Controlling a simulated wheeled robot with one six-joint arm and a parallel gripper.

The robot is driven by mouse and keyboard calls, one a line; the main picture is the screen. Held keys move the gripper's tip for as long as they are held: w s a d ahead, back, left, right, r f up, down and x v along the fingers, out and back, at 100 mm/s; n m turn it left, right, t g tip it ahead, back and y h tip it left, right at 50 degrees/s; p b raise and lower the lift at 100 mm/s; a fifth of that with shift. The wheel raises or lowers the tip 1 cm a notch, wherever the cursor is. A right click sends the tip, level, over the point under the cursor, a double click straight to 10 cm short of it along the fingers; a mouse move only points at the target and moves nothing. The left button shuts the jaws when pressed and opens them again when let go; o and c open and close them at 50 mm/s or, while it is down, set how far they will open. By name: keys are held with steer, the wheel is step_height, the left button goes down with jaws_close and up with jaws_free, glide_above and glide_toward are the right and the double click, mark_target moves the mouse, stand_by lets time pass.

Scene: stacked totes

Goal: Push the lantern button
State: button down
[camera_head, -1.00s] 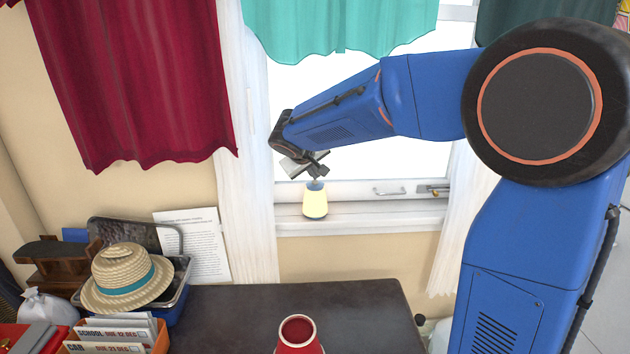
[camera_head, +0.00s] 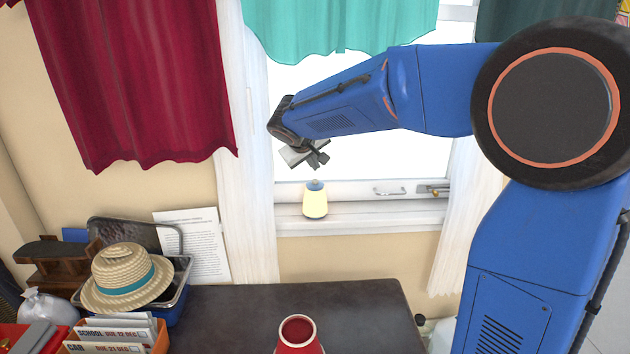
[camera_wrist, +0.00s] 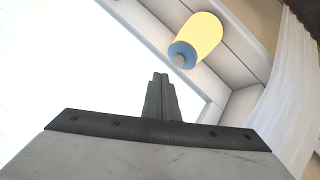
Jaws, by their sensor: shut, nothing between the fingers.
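The lantern (camera_head: 315,203) stands upright on the window sill, with a pale yellow glowing body and a blue-grey top. Its button (camera_head: 315,183) is the small knob on top. My gripper (camera_head: 318,161) is shut and empty, above the lantern and apart from it. In the wrist view the lantern (camera_wrist: 203,36) lies at the upper right, its top and grey button (camera_wrist: 178,60) facing my gripper. The shut fingers of my gripper (camera_wrist: 160,78) point up the picture, just left of and below the button, with a gap between.
The window sill (camera_head: 375,215) is clear to the lantern's right, below a window latch (camera_head: 432,190). White curtains hang on both sides. Below stands a dark table (camera_head: 230,310) with a straw hat (camera_head: 127,278), a red vase (camera_head: 299,335) and a file box at the left.

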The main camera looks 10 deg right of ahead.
step_height(320, 180, up, 4)
steer(key=shift+r, duration=0.1)
stand_by(0.4)
steer(key=s+d+f+g, duration=0.1)
steer(key=s+d, duration=0.5)
steer(key=s, duration=0.5)
steer(key=s+f+m+y, duration=0.1)
steer(key=s+f, duration=0.3)
steer(key=s, duration=0.7)
steer(key=s+d+f+m+g+y, duration=0.1)
steer(key=s+f, duration=0.4)
steer(key=s, duration=0.6)
steer(key=s+f+m+g+y, duration=0.1)
steer(key=s+f, duration=0.3)
steer(key=s, duration=0.6)
steer(key=shift+s+d+f+y, duration=0.3)
steer(key=shift+s+f+y, duration=0.1)
steer(key=shift+y, duration=0.3)
steer(key=shift+r, duration=0.1)
